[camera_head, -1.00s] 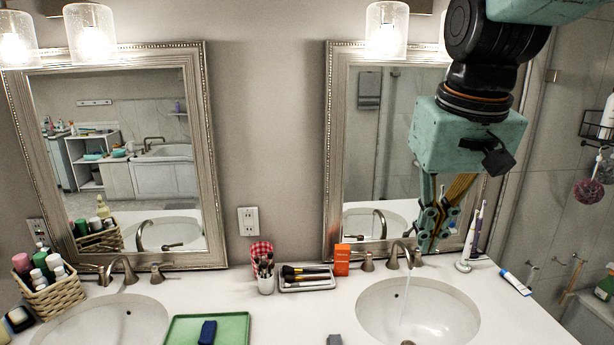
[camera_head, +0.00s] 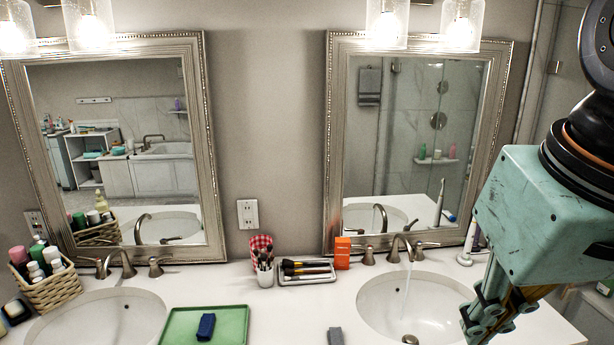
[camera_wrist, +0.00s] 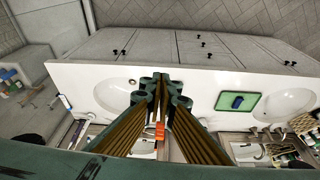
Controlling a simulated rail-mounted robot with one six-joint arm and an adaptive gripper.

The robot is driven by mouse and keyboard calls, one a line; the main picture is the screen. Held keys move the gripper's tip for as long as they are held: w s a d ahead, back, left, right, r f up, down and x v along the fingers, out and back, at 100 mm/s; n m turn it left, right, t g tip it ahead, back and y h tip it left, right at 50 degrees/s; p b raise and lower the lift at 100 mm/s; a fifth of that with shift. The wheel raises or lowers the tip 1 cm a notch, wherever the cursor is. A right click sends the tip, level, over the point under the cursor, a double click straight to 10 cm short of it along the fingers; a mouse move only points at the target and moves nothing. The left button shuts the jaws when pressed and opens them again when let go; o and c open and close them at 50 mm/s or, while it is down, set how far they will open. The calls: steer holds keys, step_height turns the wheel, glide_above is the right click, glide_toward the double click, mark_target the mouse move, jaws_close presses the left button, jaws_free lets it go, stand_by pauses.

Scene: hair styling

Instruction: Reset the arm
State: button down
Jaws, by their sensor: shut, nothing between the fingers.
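My gripper (camera_head: 472,322) is teal with brownish inner fingers. In the head view it hangs at the lower right, in front of the right edge of the right sink (camera_head: 425,312). Its fingertips meet in the wrist view (camera_wrist: 160,84), and it is shut and empty. In that view the fingers point at the counter and cover part of the sink nearest to them. The right part of my arm reaches up out of the head view's right edge.
Water runs from the right faucet (camera_head: 402,248). A green tray (camera_head: 240,316) holding a dark blue item (camera_head: 206,326) lies mid-counter. A brush cup (camera_head: 265,273), a brush tray (camera_head: 305,280) and an orange box (camera_head: 342,253) stand at the back. A basket (camera_head: 52,288) stands left.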

steer(key=shift+s+f+b, duration=0.1)
steer(key=shift+s+f, duration=0.35)
steer(key=shift+s, duration=0.35)
steer(key=shift+s+f+b, duration=0.15)
steer(key=shift+s+f, duration=0.3)
steer(key=shift+s, duration=0.35)
steer(key=shift+s+f+b, duration=0.1)
steer(key=shift+s+f, duration=0.35)
steer(key=shift+s, duration=0.35)
